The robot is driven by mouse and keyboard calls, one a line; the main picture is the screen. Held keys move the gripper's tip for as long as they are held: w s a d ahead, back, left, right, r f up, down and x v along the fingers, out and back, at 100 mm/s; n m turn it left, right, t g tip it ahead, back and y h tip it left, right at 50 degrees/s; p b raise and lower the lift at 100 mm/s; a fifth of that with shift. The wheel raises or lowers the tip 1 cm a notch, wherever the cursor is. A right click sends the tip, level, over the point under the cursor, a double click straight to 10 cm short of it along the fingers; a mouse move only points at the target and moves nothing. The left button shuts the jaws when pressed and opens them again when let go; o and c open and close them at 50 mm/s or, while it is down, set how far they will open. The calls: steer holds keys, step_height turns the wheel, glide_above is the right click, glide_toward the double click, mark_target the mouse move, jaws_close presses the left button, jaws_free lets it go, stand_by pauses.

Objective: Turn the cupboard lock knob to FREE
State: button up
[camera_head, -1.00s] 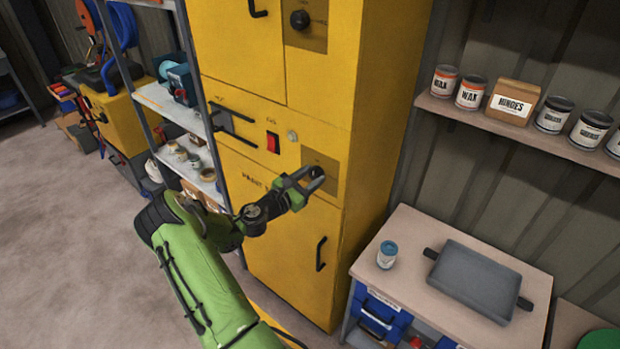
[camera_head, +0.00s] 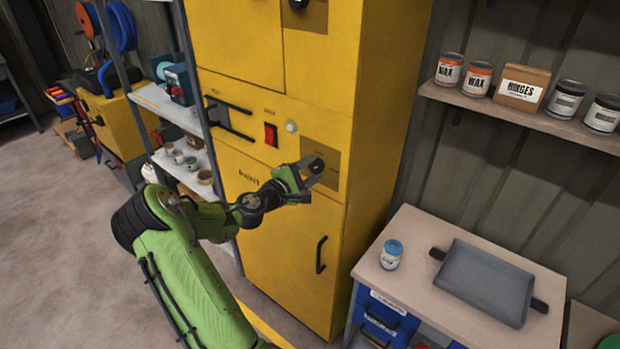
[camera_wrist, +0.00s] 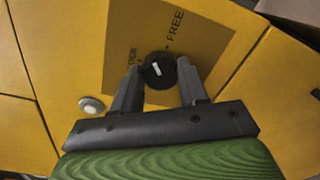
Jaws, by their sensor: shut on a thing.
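The yellow cupboard (camera_head: 290,230) stands in the middle of the head view. Its black lock knob (camera_wrist: 158,70) sits on a brown plate (camera_wrist: 205,50) in the wrist view, with a short white mark on its face. The plate carries the word FREE above the knob and a partly hidden word ending in OCK at its left. My gripper (camera_head: 314,172) is at this plate in the head view and hides the knob there. In the wrist view its two fingers stand on either side of the knob, shut on it. I cannot tell surely which word the mark points to.
A red switch (camera_head: 271,134) and a pale round button (camera_head: 291,127) are left of the plate. A black door handle (camera_head: 321,254) is below it. A bench (camera_head: 400,232) with a can and a grey tray stands right. Open floor lies at left.

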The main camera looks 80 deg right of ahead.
steer(key=m+b, duration=0.5)
steer(key=shift+f, duration=0.25)
steer(key=m+b, duration=0.2)
steer(key=b, duration=0.1)
steer(key=shift+t, duration=0.3)
steer(key=shift+r+m, duration=0.1)
steer(key=shift+m, duration=0.3)
steer(key=o, duration=1.1)
steer(key=shift+c, duration=0.2)
steer(key=shift+a, duration=0.15)
steer(key=v, duration=1.5)
steer(key=shift+a, duration=0.25)
steer(key=shift+w, duration=0.15)
